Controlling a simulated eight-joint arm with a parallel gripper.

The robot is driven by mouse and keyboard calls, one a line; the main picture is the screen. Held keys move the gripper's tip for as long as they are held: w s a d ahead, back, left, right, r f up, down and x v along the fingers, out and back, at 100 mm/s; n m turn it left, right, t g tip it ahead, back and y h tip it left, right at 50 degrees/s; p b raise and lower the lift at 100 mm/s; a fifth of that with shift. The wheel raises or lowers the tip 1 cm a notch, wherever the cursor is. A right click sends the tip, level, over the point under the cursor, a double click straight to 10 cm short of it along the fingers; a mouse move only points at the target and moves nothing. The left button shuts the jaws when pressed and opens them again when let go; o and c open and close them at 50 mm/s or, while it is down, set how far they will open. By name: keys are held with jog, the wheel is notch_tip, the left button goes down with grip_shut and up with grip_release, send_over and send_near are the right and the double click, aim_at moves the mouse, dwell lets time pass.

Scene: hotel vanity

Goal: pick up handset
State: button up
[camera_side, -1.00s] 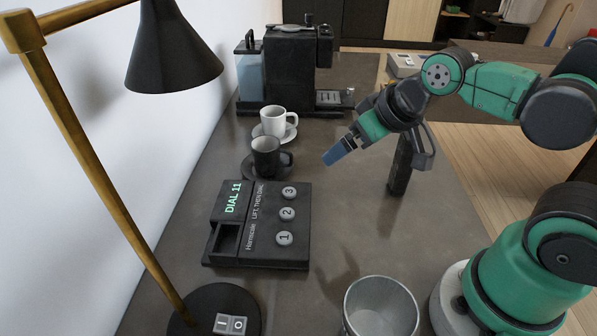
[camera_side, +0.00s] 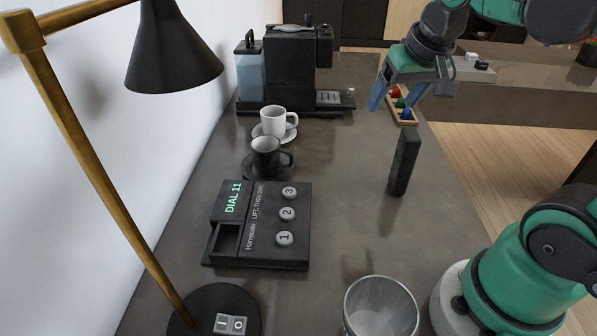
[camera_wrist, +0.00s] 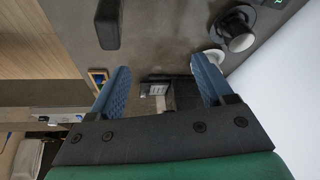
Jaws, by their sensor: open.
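The handset (camera_side: 404,160) is a black bar standing upright on the counter, right of the phone base. It also shows in the wrist view (camera_wrist: 108,24), at the top left, beyond the left finger. The black phone base (camera_side: 262,262) lies at centre left, with a lit "DIAL 11" display, three round numbered buttons and an empty recess. My gripper (camera_side: 388,104) has blue fingers spread apart, pointing down, above and behind the handset and clear of it. In the wrist view the gap between the fingers (camera_wrist: 160,72) is empty.
A black cup (camera_side: 266,152) and a white cup (camera_side: 272,122) on saucers stand behind the base, before a coffee machine (camera_side: 290,70). A tray of coloured balls (camera_side: 402,112) lies near my gripper. A metal bin (camera_side: 381,310) and a lamp (camera_side: 100,190) are in front.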

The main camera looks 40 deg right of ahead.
aim_at(412, 133)
jog(key=d+m, duration=0.1)
jog(key=s+d+m+g, duration=0.1)
jog(key=d, duration=0.1)
jog(key=s+d+m+g, duration=0.1)
jog(key=d, duration=0.1)
jog(key=shift+d+m, duration=0.2)
jog(key=shift+m, duration=0.2)
notch_tip(412, 133, down, 4)
jog(key=shift+r, duration=0.1)
jog(key=shift+f, duration=0.6)
jog(key=shift+x, duration=2.8)
jog(key=shift+s, duration=0.1)
grip_shut()
